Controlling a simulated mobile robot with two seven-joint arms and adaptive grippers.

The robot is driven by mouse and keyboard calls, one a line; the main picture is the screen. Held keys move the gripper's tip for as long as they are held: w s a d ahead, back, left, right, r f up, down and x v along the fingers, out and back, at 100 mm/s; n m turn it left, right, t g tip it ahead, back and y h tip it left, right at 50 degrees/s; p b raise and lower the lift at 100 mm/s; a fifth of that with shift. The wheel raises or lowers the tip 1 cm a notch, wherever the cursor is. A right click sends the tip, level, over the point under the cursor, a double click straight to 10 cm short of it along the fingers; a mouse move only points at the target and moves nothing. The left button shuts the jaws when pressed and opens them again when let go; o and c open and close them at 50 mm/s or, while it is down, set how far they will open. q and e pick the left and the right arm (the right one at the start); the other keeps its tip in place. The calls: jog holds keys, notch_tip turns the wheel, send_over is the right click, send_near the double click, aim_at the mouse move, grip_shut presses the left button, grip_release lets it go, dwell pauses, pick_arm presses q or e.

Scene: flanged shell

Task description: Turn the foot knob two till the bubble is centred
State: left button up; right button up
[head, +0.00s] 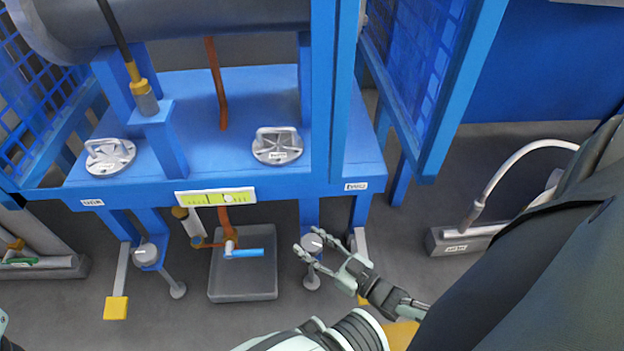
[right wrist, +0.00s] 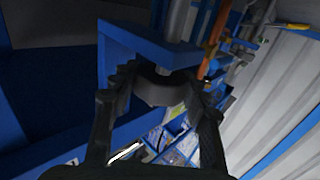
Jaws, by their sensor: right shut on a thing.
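Foot knob two (head: 312,243) is a grey round knob under the right end of the blue frame, near a small label (head: 355,186). My right gripper (head: 313,246) has its fingers on both sides of this knob. In the right wrist view, the fingers (right wrist: 160,95) are shut around the grey knob (right wrist: 163,88), below a metal rod. The yellow-green bubble level (head: 190,198) is on the frame's front edge. Its pale bubble (head: 228,197) looks right of the vial's middle. My left gripper is not in view.
Another foot knob (head: 146,252) is under the left end of the frame (head: 230,90). A grey tray (head: 243,288) stands on the floor between the feet, under a tap with a blue handle (head: 247,252). A grey box with a white hose (head: 462,240) stands to the right.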

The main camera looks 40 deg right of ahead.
aim_at(312, 243)
jog(key=shift+r+m+h, duration=0.1)
jog(key=shift+m+h, duration=0.4)
jog(key=shift+h, duration=0.3)
jog(key=shift+p, duration=0.3)
jog(key=o, duration=1.2)
jog(key=shift+c, duration=0.2)
notch_tip(312, 243, up, 10)
jog(key=shift+f, duration=0.1)
